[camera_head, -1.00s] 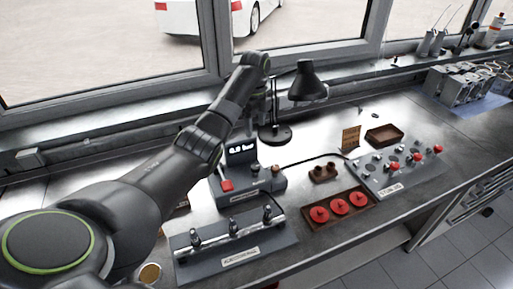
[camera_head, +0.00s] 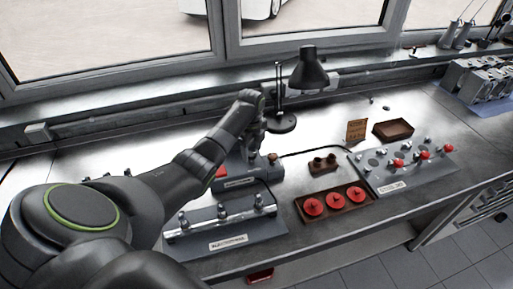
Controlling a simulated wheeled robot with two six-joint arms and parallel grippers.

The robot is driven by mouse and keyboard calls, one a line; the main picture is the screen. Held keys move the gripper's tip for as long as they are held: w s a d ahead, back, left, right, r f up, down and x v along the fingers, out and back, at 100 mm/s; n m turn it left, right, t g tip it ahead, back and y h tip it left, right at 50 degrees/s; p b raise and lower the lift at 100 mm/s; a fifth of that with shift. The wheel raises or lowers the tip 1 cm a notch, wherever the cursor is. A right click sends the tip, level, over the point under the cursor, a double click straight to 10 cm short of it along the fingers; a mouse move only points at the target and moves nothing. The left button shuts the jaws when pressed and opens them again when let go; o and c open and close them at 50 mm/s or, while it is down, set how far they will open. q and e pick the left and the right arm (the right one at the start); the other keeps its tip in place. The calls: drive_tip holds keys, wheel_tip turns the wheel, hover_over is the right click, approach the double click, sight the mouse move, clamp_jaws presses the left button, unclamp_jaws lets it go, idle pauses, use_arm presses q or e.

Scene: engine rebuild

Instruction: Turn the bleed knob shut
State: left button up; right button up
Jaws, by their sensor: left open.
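The grey pressure-test unit (camera_head: 240,178) stands on the bench, mostly hidden behind my left arm; its display is covered. A red part (camera_head: 221,172) shows at its left, and a small brownish knob (camera_head: 273,157) at its right end. My left gripper (camera_head: 256,146) is open and points down over the unit, just left of the brownish knob. I cannot tell whether its fingers touch anything; whatever knob lies under them is hidden. My right gripper is not in view.
A grey valve rail (camera_head: 222,212) lies in front of the unit. A tray of red discs (camera_head: 333,203) and a panel of knobs (camera_head: 405,168) stand to the right. A black desk lamp (camera_head: 309,70) stands behind.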

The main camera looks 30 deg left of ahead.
use_arm(q)
drive_tip(key=shift+f, duration=0.5)
drive_tip(key=shift+s, duration=0.1)
drive_tip(key=shift+c, duration=1.4)
drive_tip(key=c, duration=0.7)
